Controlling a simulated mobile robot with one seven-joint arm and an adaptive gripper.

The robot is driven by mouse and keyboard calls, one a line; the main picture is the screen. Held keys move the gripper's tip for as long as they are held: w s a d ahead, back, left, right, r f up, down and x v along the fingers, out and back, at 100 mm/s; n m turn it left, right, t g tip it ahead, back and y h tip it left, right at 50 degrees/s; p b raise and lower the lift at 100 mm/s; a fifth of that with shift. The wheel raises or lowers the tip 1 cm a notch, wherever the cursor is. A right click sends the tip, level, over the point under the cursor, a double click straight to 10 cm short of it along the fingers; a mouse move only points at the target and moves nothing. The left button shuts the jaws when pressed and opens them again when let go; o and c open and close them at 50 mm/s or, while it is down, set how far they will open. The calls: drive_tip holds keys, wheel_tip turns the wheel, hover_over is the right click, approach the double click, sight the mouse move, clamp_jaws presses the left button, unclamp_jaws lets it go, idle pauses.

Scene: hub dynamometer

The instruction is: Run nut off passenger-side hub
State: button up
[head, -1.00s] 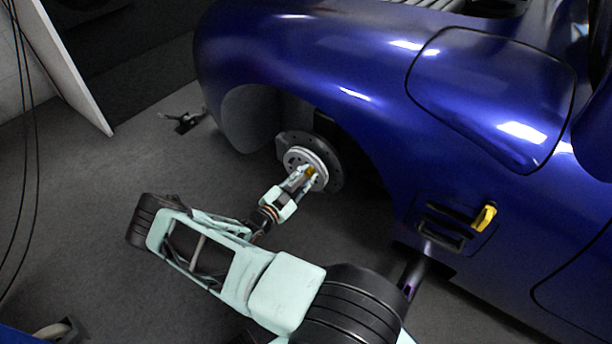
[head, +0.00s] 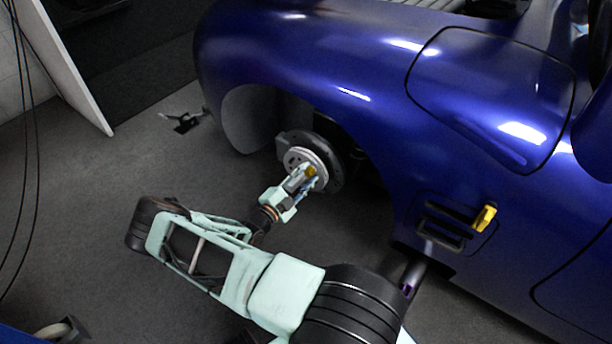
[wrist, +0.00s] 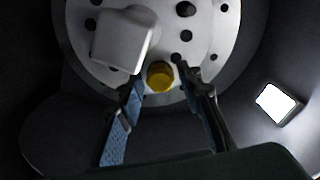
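In the wrist view the nut (wrist: 160,76) shows as a round gold end in front of the pale hub face (wrist: 205,30). My gripper (head: 304,180) points at the hub. In the wrist view my gripper (wrist: 161,78) has one finger on each side of the nut, with narrow dark gaps between fingers and nut. It looks open; I see no clear contact. How deep the fingertips reach along the nut cannot be told.
A pale block (wrist: 123,40) stands out at the upper left of the nut in the wrist view. The dark brake disc (head: 334,172) lies behind the hub. The blue fender (head: 300,70) overhangs it. A small black object (head: 184,122) lies on the open floor to the left.

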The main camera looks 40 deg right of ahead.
drive_tip(key=m, duration=0.7)
clamp_jaws()
drive_tip(key=shift+f+n, duration=0.1)
drive_tip(key=shift+n, duration=0.6)
drive_tip(key=n, duration=0.9)
unclamp_jaws()
